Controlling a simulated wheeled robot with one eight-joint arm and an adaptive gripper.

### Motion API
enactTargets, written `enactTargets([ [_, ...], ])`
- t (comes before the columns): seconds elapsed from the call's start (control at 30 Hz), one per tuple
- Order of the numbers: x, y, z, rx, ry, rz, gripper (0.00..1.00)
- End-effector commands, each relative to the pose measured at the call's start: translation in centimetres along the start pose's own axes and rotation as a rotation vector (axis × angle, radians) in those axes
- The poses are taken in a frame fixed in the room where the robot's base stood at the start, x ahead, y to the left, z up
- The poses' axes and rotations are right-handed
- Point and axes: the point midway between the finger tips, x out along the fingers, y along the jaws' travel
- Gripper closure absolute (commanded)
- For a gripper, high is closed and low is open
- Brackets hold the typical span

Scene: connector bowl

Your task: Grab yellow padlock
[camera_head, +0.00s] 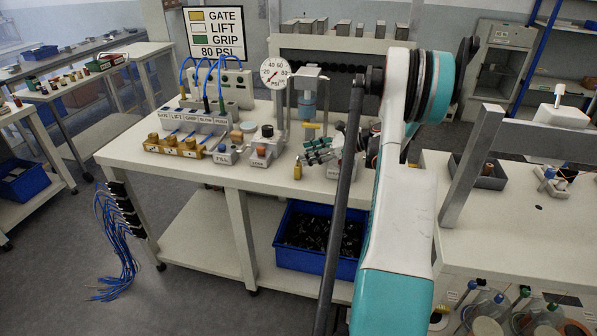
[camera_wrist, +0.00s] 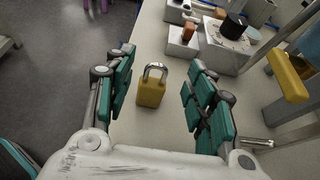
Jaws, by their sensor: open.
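The yellow padlock (camera_wrist: 151,92) with a silver shackle stands upright on the white bench top in the wrist view, between and beyond my open fingers. My gripper (camera_wrist: 160,85) has green pads on both sides, spread wide, with a gap on each side of the padlock. In the head view the padlock (camera_head: 298,172) is a small yellow shape near the front edge of the bench.
A grey block with an orange knob (camera_head: 264,153) stands left of the padlock in the head view. Valves, hoses and a pressure gauge (camera_head: 275,73) fill the back of the bench. A blue bin (camera_head: 300,259) sits on the shelf below. The bench edge (camera_wrist: 112,132) is close to the padlock.

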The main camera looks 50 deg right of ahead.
Motion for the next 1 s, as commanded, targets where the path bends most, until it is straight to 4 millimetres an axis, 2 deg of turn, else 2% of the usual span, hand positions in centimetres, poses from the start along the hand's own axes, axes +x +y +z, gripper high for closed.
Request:
enactTargets([
  [0.3, 4.4, 0.2, -0.6, -0.002, 0.0, 0.001, 0.5],
  [0.53, 4.6, 0.2, -0.4, -0.001, 0.0, 0.0, 0.5],
  [0.57, 4.6, 0.2, -0.4, -0.001, 0.0, 0.0, 0.52],
  [0.77, 4.6, 0.2, -0.4, -0.001, 0.0, 0.0, 0.98],
  [0.8, 4.6, 0.2, -0.4, -0.001, 0.0, 0.0, 1.0],
  [1.0, 4.6, 0.2, -0.4, -0.001, 0.0, 0.0, 1.0],
])
